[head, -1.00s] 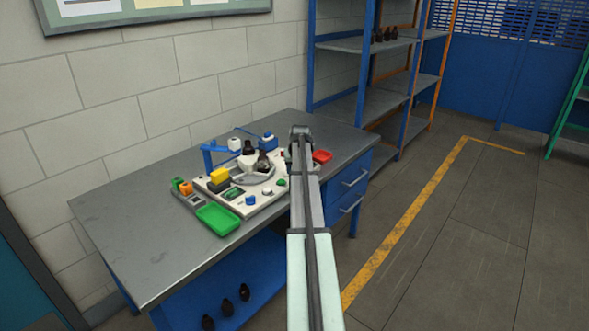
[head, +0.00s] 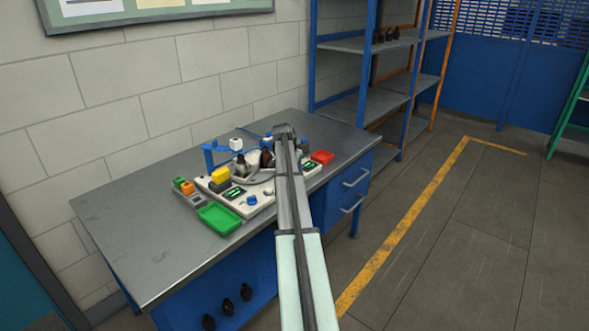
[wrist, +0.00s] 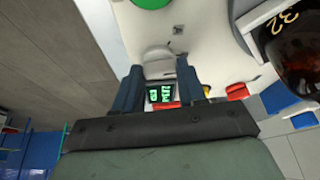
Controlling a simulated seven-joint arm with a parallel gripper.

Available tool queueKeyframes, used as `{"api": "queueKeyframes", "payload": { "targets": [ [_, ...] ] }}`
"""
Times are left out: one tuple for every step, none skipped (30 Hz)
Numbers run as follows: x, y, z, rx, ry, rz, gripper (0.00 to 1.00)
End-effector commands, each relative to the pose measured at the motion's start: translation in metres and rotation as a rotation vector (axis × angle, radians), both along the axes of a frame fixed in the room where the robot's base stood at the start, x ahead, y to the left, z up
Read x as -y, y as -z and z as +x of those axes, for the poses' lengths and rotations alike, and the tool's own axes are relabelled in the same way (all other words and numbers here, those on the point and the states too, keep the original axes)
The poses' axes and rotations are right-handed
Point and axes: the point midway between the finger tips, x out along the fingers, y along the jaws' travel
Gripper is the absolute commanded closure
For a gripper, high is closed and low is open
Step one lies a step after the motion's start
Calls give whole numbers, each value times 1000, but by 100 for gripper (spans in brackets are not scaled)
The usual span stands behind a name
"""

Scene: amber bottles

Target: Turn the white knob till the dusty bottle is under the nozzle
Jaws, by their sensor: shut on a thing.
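In the wrist view, my gripper (wrist: 160,75) has its two dark fingers on either side of the pale white knob (wrist: 158,57), shut on it. In the head view my gripper (head: 285,131) is over the right part of the station, and my arm hides the knob. A round turntable carries dark bottles: one bottle (head: 241,166) at the left front, another bottle (head: 267,157) beside my arm. I cannot tell which is dusty. The blue nozzle arm with its white head (head: 236,144) stands behind the left bottle. An amber bottle (wrist: 303,58) shows at the wrist view's right edge, near a "32" marking.
The station sits on a grey table (head: 140,225). A green tray (head: 219,218) lies at its front left and a red tray (head: 322,157) at its right. A blue knob (head: 252,201) and a small lit display (wrist: 160,93) are close by. The table's left part is clear.

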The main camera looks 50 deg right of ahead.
Motion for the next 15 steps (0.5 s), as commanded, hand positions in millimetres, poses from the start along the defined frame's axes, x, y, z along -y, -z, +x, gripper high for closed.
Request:
{"api": "queueKeyframes", "payload": {
  "targets": [
    [0, 0, 1, 0, 24, 2, 90],
    [0, 0, 1, 1, 39, 2, 90],
    [0, 1, 1, 0, 55, 3, 90],
    [0, 1, 1, 1, 68, 3, 90],
    [0, 1, 1, 0, 78, 3, 90],
    [0, 1, 1, 0, 91, 3, 90],
    [0, 1, 1, -1, 99, 3, 90],
    [0, 1, 1, -1, 105, 3, 90],
    [0, 1, 1, -1, 114, 3, 90],
    [0, 1, 1, 0, 119, 3, 90],
    [0, 1, 1, 0, 123, 3, 90],
    [-1, 1, 1, 1, 127, 3, 90],
    [-1, 1, 1, 0, 130, 3, 90],
    [-1, 1, 1, 0, 132, 3, 90],
    [-1, 1, 1, 0, 133, 3, 90]
  ]
}}
